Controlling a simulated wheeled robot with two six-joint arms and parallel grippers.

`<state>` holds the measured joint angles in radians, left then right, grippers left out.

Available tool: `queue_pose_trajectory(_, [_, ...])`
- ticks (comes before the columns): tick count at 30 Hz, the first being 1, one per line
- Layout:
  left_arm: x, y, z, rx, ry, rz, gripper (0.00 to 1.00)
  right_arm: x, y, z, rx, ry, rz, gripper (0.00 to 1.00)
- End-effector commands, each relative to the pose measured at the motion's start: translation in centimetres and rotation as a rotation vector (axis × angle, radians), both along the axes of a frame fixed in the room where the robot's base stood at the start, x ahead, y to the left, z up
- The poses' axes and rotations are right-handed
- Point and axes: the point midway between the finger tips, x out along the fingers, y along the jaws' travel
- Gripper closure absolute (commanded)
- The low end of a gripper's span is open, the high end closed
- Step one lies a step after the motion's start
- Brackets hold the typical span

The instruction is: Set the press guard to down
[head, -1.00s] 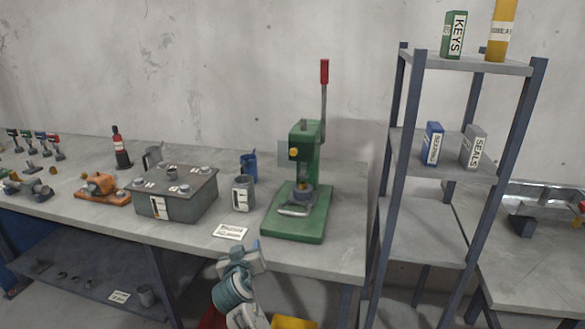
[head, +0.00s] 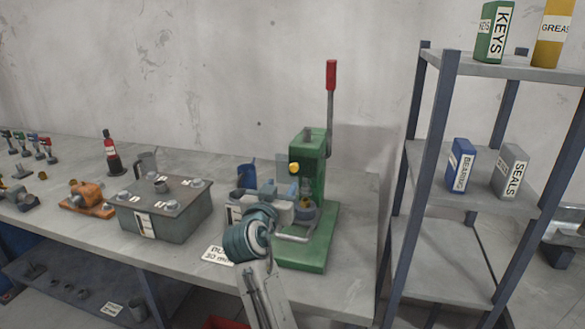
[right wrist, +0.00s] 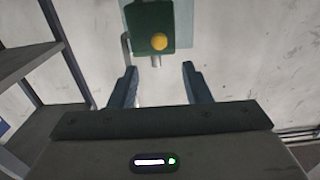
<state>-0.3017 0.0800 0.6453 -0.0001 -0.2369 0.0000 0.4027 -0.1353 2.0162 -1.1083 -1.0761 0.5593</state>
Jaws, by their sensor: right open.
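The green press (head: 314,160) stands on the bench with its red-tipped lever upright. Its guard (head: 283,165) is a pale see-through pane beside the press head, level with the yellow knob (head: 294,168). My right gripper (head: 279,187) is just in front and left of the press head, a little below the knob. The right wrist view shows its two fingers (right wrist: 160,78) apart and empty, with the knob (right wrist: 159,42) beyond the gap and the pane (right wrist: 183,22) by the green head. My gripper hides part of the press base. My left gripper is not in view.
A grey box (head: 165,215) with several round fittings stands left of the press. A blue cup (head: 246,175) is behind my right gripper. A shelf rack (head: 430,140) stands close on the right. A label card (head: 217,255) lies at the bench's front.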

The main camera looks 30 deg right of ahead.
Motion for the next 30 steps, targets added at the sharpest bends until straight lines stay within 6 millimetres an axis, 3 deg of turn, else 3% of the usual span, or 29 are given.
queue_pose_trajectory(6, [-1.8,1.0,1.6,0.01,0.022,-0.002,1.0,2.4,-3.0,0.5,-0.006,0.003,-0.002,0.56])
queue_pose_trajectory(15, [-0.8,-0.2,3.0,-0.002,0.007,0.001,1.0,5.4,-6.4,0.2,-0.003,0.003,-0.001,0.56])
queue_pose_trajectory(28, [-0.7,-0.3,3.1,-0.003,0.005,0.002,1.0,6.0,-7.1,0.0,-0.001,0.001,0.0,0.56])
queue_pose_trajectory(30, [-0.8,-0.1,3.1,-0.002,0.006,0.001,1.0,6.0,-7.1,0.0,-0.001,0.001,0.0,0.7])
